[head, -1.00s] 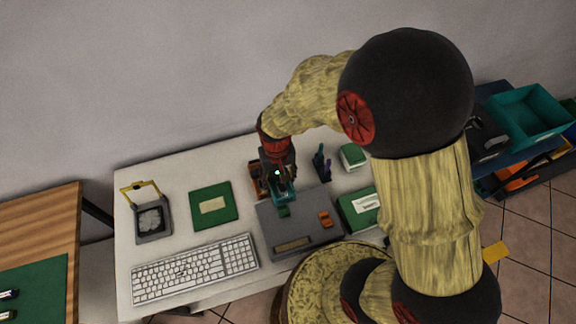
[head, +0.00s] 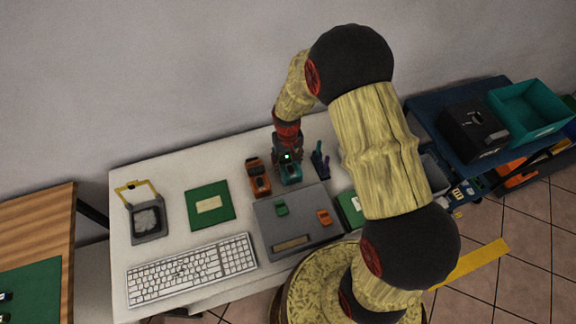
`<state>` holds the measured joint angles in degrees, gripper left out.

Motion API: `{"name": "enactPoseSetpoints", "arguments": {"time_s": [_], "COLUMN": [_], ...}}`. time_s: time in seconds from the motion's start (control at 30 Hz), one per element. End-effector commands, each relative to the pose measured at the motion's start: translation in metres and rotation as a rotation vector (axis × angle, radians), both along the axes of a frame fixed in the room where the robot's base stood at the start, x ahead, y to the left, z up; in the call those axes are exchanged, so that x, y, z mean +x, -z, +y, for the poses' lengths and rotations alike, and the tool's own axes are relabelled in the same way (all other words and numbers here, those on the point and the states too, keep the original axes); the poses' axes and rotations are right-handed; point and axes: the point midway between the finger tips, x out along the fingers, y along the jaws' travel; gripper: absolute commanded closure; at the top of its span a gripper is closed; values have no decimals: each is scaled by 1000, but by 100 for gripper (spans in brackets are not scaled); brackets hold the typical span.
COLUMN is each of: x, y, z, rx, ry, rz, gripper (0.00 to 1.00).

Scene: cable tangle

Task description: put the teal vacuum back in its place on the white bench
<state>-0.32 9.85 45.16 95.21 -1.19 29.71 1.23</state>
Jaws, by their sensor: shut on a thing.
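The teal vacuum (head: 291,176) is at the back middle of the white bench (head: 160,172), just right of an orange vacuum-like thing (head: 259,180). My gripper (head: 288,163) points down and is shut on the teal vacuum from above. The fingers hide its upper part. I cannot tell whether its underside touches the bench. It is behind a grey tray (head: 265,229), apart from the orange thing by a narrow gap.
A dark holder with pens (head: 320,162) stands close on the right. A green panel (head: 210,204) and a keyboard (head: 190,270) lie to the left.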

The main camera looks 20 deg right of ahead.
Motion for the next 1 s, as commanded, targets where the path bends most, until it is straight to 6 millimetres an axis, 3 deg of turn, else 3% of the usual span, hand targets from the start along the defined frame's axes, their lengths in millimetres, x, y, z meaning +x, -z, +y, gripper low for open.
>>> {"name": "enactPoseSetpoints", "arguments": {"time_s": [0.1,0.47,0.5,0.8,1.0], "x": [0,0,-1,-1,-1], "y": [16,20,21,20,20], "z": [0,0,0,0,0], "rx": [0,0,0,0,0], "ry": [0,0,0,0,0], "rz": [1,0,1,1,1], "gripper": [75,75,47,30,29]}}
